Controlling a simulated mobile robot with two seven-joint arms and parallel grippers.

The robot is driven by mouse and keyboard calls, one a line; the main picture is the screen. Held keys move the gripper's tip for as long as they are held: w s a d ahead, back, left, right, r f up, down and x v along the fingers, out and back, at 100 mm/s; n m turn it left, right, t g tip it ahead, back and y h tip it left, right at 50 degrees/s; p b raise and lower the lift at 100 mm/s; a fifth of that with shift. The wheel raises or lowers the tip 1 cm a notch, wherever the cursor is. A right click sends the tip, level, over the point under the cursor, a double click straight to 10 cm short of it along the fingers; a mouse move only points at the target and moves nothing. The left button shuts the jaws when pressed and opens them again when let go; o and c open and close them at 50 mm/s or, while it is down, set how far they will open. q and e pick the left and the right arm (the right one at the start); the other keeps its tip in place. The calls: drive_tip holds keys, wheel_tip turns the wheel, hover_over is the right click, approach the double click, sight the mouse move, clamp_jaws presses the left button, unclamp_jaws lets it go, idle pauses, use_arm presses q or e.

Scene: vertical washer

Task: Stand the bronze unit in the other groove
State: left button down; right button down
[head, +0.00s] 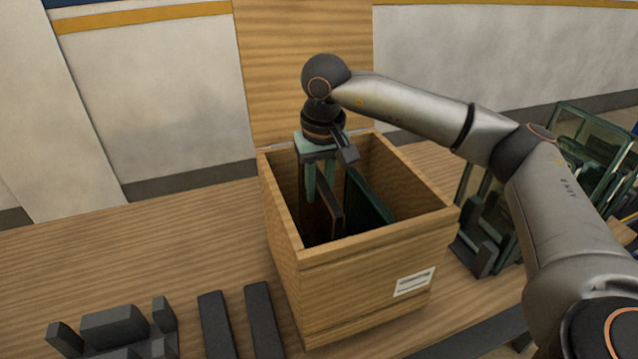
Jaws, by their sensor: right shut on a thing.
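The bronze unit (321,217), a thin brown plate with a dark edge, is upright inside the open wooden box (372,277). My right gripper (319,184) reaches down into the box from above and is shut on the upper part of this plate. A dark green plate (367,203) stands in the box just to the right of it, apart from it. The box floor and any grooves there are hidden in shadow and by the walls, so I cannot tell whether the bronze unit touches the bottom. My left gripper is out of view.
The box's lid (300,60) stands open at the back. Two dark bars (263,320) and a dark slotted block (115,327) lie at the front left. Glass-like panels (590,150) in a dark rack stand right, partly behind my arm. The table's left side is clear.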

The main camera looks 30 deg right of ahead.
sight(320, 181)
drive_tip(key=shift+f+b, duration=2.1)
drive_tip(key=shift+f, duration=1.1)
drive_tip(key=shift+a+f, duration=0.1)
drive_tip(key=shift+f, duration=0.1)
drive_tip(key=c, duration=0.6)
unclamp_jaws()
drive_tip(key=shift+c, duration=0.2)
drive_tip(key=shift+s, duration=0.1)
drive_tip(key=r, duration=0.7)
drive_tip(key=s+r, duration=0.1)
drive_tip(key=r, duration=0.3)
drive_tip(key=shift+a+r, duration=0.1)
drive_tip(key=shift+s+r, duration=0.1)
drive_tip(key=shift+r, duration=0.55)
